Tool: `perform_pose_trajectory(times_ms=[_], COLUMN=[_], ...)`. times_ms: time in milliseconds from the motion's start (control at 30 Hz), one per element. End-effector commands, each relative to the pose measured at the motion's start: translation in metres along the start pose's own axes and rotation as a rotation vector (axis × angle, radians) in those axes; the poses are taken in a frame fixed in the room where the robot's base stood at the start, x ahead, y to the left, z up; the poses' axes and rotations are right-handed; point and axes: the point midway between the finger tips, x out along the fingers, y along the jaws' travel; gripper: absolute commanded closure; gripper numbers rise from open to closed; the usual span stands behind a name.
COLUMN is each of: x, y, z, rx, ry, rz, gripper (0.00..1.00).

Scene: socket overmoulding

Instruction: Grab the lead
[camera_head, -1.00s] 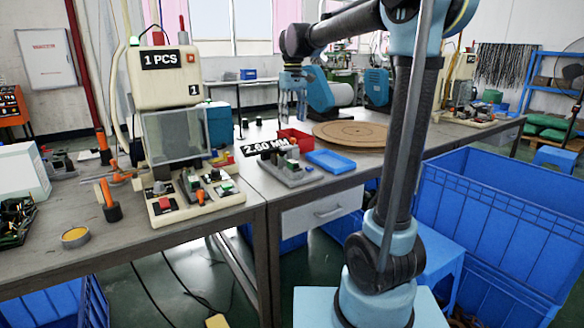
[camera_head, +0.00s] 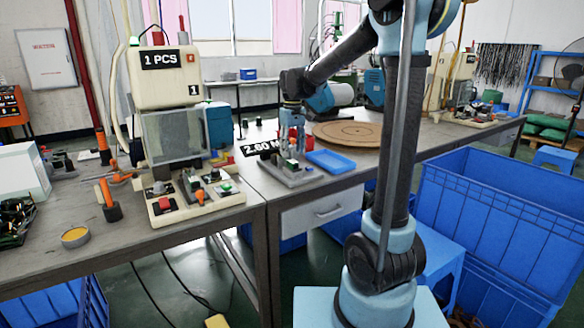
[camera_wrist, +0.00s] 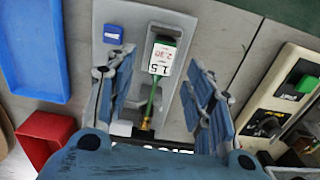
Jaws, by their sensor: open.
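The lead (camera_wrist: 151,104) shows in the wrist view as a thin green piece with a white label at its upper end and a brass-coloured tip at its lower end. It lies over the grey fixture (camera_wrist: 120,15), between the two fingers of my gripper (camera_wrist: 161,60). The fingers stand apart on either side of it, with gaps showing. In the head view my gripper (camera_head: 292,138) points down just above the fixture (camera_head: 286,178) on the table. The lead is too small to make out there.
A blue tray (camera_head: 330,162) lies right of the fixture, and a red bin (camera_wrist: 44,136) is close by. The round wooden board (camera_head: 348,133) lies behind. The cream press (camera_head: 166,80) and its control box (camera_head: 196,203) stand to the left.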

Motion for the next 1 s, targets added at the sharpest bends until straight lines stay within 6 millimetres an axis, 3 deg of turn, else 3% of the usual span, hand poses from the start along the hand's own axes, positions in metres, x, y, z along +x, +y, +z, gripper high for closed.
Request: perform_pose_trajectory(times_ms=[300,600,833,1000], x=[0.037,0.041,0.041,0.04], y=[-0.001,-0.001,-0.001,-0.001], z=[0.001,0.001,0.001,0.001], rx=[0.0,0.0,0.0,0.0], ry=[0.001,0.002,0.002,0.002], rz=[0.0,0.0,0.0,0.0], gripper=[0.52,0.52,0.99,0.99])
